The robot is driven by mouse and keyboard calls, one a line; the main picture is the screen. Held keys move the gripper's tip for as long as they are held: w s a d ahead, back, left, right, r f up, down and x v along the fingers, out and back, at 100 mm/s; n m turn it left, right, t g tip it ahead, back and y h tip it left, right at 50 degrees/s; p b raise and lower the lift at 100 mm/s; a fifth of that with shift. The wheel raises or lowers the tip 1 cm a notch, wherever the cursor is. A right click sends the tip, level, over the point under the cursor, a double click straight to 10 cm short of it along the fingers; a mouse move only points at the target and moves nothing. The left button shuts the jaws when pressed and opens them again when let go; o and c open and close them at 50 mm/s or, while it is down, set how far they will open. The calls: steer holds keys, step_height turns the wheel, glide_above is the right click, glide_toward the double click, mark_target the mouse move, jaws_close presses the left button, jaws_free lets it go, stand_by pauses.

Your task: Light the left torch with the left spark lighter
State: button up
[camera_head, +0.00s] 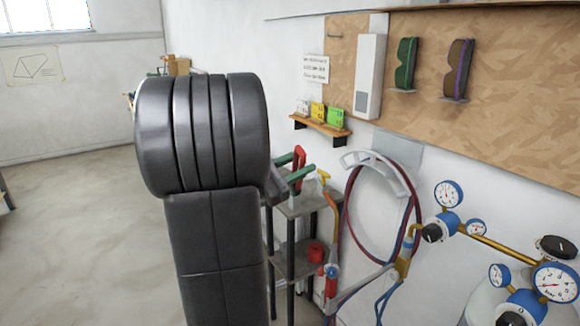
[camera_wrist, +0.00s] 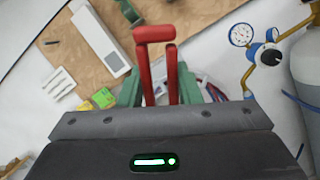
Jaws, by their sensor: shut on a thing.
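A red spark lighter (camera_head: 299,165) stands out above the small metal cart in the head view. In the wrist view the lighter (camera_wrist: 158,68) shows as red bars with a crosspiece on top. My gripper (camera_head: 294,172) has green fingers and is shut on the lighter; in the wrist view the fingers (camera_wrist: 158,88) sit on either side of it. A torch with an orange tube and yellow tip (camera_head: 327,188) stands at the cart's right edge, just right of the lighter and apart from it. Its lower part has a red body and blue knob. No flame shows.
The cart (camera_head: 300,207) has a lower shelf with a red object (camera_head: 316,252). Coiled hoses (camera_head: 352,215) hang on the wall to the right, beside gauges (camera_head: 448,194) and a cylinder. A wooden shelf (camera_head: 320,127) holds small boxes. Open floor lies left.

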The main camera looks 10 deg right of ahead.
steer(key=w+d, duration=0.2)
steer(key=d, duration=0.5)
steer(key=shift+w, duration=0.25)
steer(key=shift+o, duration=0.6)
jaws_close()
stand_by(0.6)
